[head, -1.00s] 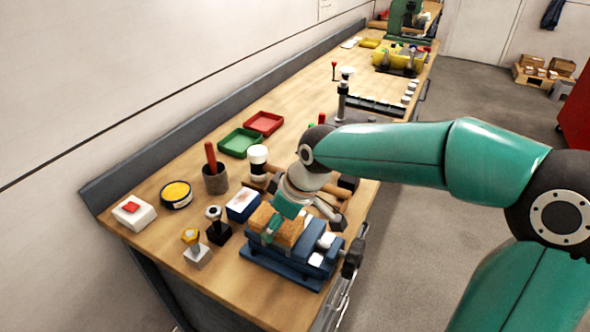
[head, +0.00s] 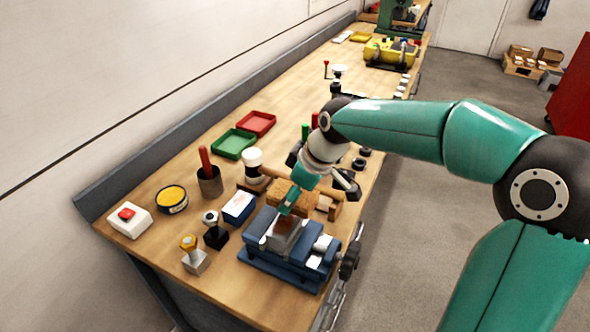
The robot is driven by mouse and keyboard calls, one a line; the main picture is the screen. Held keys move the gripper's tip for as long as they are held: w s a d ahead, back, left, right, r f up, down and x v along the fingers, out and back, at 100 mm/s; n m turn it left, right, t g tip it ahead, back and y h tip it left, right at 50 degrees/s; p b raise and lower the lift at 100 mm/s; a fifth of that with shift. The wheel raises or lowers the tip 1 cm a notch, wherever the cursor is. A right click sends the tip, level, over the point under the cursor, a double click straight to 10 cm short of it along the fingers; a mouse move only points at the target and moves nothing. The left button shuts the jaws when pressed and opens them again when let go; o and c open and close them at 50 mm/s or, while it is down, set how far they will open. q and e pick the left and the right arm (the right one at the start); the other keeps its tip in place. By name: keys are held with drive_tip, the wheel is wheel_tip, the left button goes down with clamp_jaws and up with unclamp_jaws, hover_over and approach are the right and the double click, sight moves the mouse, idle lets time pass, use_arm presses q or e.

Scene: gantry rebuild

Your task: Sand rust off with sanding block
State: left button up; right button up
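A grey metal piece (head: 285,236) sits in the vise jaws. A reddish-brown rust patch (head: 287,224) shows on its top, partly behind the gripper finger. My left gripper is not in view.
Behind are a cup with a red handle (head: 209,182) and a white-capped item (head: 252,164). Green (head: 233,145) and red trays (head: 256,123) lie farther back.

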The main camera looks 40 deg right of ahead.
sight(286, 189)
drive_tip(key=r+p, duration=0.1)
drive_tip(key=r, duration=0.1)
drive_tip(key=shift+w+r+p, duration=0.2)
drive_tip(key=shift+r+p, duration=0.15)
drive_tip(key=shift+r, duration=0.05)
drive_tip(key=shift+s+a+r+p, duration=0.1)
drive_tip(key=shift+s+r+p, duration=0.05)
drive_tip(key=shift+r+p, duration=0.8)
drive_tip(key=shift+r, duration=0.1)
